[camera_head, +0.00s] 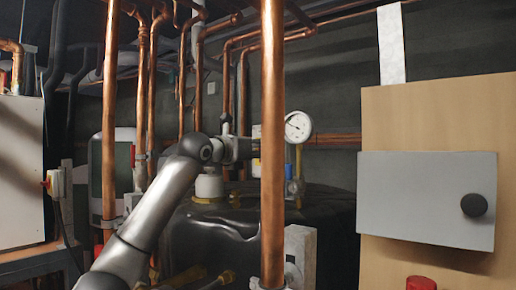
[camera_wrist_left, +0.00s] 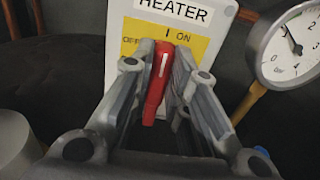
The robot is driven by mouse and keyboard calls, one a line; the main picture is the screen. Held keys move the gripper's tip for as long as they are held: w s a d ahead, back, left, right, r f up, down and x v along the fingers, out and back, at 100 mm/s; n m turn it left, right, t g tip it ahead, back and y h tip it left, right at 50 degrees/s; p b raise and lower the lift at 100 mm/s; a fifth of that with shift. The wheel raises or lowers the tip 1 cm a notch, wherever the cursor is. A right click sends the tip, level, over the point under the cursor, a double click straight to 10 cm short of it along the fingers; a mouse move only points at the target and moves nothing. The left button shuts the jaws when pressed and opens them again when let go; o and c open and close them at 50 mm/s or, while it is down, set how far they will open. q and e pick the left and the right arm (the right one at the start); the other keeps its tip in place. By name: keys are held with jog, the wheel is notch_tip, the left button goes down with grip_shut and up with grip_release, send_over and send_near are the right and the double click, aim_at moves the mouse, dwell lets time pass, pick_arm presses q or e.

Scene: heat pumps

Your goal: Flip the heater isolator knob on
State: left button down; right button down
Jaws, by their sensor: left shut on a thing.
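In the left wrist view the heater isolator (camera_wrist_left: 218,18) is a pale panel labelled HEATER, with a yellow plate (camera_wrist_left: 200,45) marked OFF on the left and I and ON at the top. Its red knob (camera_wrist_left: 157,85) stands nearly upright, its top leaning slightly right, close to the I mark. My left gripper (camera_wrist_left: 166,72) is shut on the knob, with a finger on each side. In the head view my left gripper (camera_head: 246,147) is partly hidden behind a copper pipe, and the knob is hidden. My right gripper is not in view.
A vertical copper pipe (camera_head: 272,180) stands in front of my left gripper. A round gauge (camera_head: 298,126) is just right of it and also shows in the wrist view (camera_wrist_left: 292,45). A black tank (camera_head: 225,235) lies below. A grey box (camera_head: 425,200) with a black knob is at right.

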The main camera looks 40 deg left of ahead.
pick_arm(q)
jog(key=shift+f+m, duration=0.15)
jog(key=shift+m, duration=0.15)
jog(key=c, duration=1.4)
grip_release()
jog(key=s, duration=0.4)
jog(key=s+d, duration=0.1)
jog(key=s, duration=0.6)
jog(key=shift+s+d, duration=0.2)
jog(key=shift+s, duration=0.2)
